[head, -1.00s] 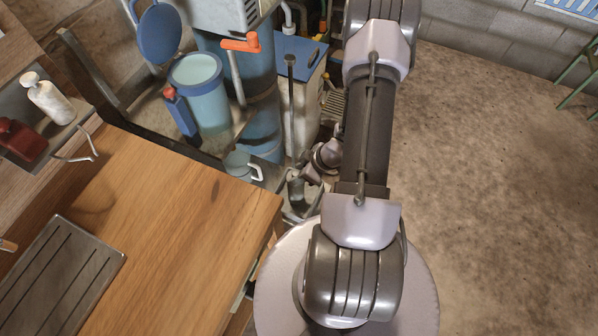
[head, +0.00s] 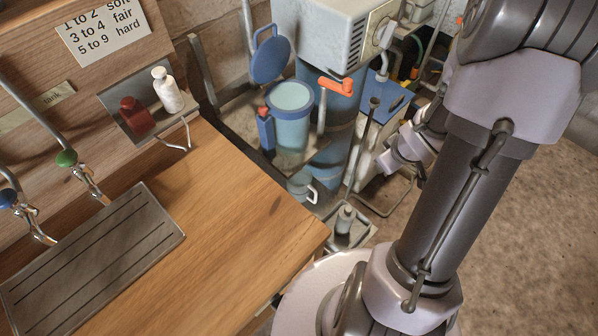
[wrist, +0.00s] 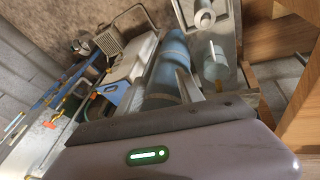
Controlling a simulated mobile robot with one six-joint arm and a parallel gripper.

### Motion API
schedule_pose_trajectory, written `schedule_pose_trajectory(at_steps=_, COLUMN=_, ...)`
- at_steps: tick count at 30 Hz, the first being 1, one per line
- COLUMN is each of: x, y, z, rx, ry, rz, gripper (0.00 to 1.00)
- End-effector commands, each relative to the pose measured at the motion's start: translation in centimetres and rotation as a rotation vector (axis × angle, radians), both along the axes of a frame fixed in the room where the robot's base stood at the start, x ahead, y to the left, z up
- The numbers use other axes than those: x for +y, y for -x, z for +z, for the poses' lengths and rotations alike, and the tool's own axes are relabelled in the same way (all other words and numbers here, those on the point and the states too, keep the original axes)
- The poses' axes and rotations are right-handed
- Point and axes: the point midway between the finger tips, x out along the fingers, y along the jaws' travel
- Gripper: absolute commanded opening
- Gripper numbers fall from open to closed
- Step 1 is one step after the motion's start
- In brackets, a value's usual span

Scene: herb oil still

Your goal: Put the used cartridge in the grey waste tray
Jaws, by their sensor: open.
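A small grey tray (head: 357,236) sits low beyond the table's corner, with a pale, bottle-like piece (head: 345,218) standing in it. I cannot tell whether that piece is the used cartridge. A blue-rimmed, pale cylindrical housing (head: 290,118) stands behind with its round blue lid (head: 270,60) swung up; I cannot make out a cartridge inside. My gripper (head: 392,160) is partly hidden by my arm, to the right of the housing and above the tray. It is open and seems empty. In the wrist view a grey tray (wrist: 226,42) holds a white round piece (wrist: 203,19).
A wooden table (head: 230,225) fills the lower left, with a slotted grey plate (head: 95,255) on it. A mug (head: 302,187) stands near the tray. An orange-handled lever (head: 336,88) and a thin upright rod (head: 362,145) stand close by. Open floor lies right.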

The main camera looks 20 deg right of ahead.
Motion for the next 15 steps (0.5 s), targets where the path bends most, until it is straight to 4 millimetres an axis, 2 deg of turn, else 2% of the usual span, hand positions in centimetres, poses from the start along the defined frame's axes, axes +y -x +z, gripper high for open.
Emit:
schedule_pose_trajectory(at_steps=1, x=0.9, y=-1.4, z=3.9, rx=-0.025, ry=0.043, rz=-0.059, gripper=0.44)
schedule_pose_trajectory(at_steps=3, x=3.3, y=-2.0, z=8.9, rx=-0.064, ry=0.056, rz=-0.173, gripper=0.44)
schedule_pose_trajectory(at_steps=5, x=6.4, y=-2.0, z=12.6, rx=-0.107, ry=0.028, rz=-0.262, gripper=0.44)
schedule_pose_trajectory(at_steps=6, x=8.9, y=-1.7, z=14.8, rx=-0.135, ry=-0.013, rz=-0.314, gripper=0.44)
schedule_pose_trajectory(at_steps=8, x=13.2, y=-0.7, z=17.5, rx=-0.171, ry=-0.102, rz=-0.377, gripper=0.44)
schedule_pose_trajectory(at_steps=9, x=16.1, y=0.3, z=18.9, rx=-0.187, ry=-0.174, rz=-0.408, gripper=0.44)
schedule_pose_trajectory(at_steps=12, x=23.0, y=3.1, z=21.6, rx=-0.196, ry=-0.366, rz=-0.442, gripper=0.44)
schedule_pose_trajectory(at_steps=15, x=27.8, y=5.7, z=23.0, rx=-0.173, ry=-0.514, rz=-0.438, gripper=0.44)
